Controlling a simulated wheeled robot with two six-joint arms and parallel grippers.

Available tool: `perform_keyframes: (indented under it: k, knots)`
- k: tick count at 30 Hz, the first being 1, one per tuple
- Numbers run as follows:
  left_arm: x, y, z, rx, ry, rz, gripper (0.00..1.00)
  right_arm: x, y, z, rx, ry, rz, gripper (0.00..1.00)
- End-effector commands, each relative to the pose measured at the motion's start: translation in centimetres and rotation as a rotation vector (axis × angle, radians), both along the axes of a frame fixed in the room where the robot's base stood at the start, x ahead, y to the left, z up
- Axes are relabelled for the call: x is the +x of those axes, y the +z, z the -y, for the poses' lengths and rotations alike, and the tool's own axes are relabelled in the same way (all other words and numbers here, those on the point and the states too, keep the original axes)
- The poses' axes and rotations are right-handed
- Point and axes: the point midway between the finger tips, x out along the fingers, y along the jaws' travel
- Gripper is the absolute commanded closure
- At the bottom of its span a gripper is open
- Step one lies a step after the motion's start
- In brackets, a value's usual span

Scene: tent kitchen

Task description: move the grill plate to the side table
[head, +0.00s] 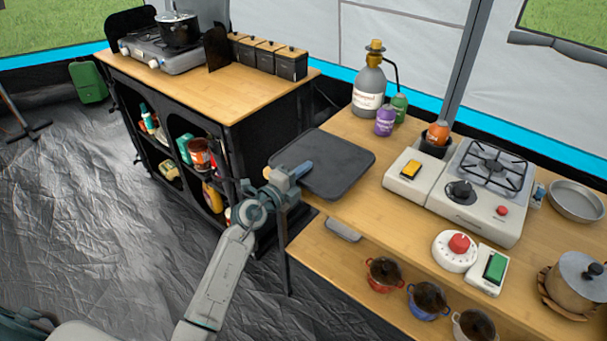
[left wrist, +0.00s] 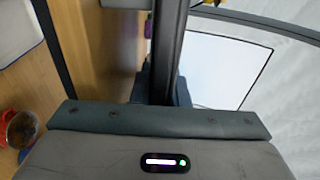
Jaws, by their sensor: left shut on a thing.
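The grill plate (head: 340,160) is a flat dark grey slab with rounded corners. It lies roughly level over the left end of the wooden table (head: 375,205). My left gripper (head: 300,171) is shut on the plate's near left edge. I cannot tell whether the plate touches the tabletop or hangs just above it. In the left wrist view a dark bar (left wrist: 168,60), probably the plate seen edge-on, runs up from between the fingers. My right gripper is not in view.
A pump bottle (head: 369,85) and small canisters stand behind the plate. A burner stove (head: 478,190) and switch boxes stand to its right. Several small pots sit on the lower shelf. A black cabinet (head: 215,110) with a wooden top, a stove and dark boxes stands at the left.

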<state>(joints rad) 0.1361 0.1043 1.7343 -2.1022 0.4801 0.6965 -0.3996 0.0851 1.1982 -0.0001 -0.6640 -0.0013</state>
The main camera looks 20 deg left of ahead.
Motion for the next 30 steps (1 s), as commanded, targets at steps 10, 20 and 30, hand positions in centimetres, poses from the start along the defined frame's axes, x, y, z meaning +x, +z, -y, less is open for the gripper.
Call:
perform_keyframes:
  k: [10, 20, 30]
  knots:
    - [0.0, -0.1, 0.0, -0.002, 0.001, 0.005, 1.00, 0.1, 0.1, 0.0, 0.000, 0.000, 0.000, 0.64]
    - [0.0, -0.2, 0.0, 0.000, 0.000, 0.001, 0.64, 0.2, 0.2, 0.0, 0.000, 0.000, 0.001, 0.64]
    - [-3.0, 0.0, -1.3, 0.003, 0.000, -0.001, 0.64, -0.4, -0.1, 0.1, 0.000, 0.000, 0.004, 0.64]
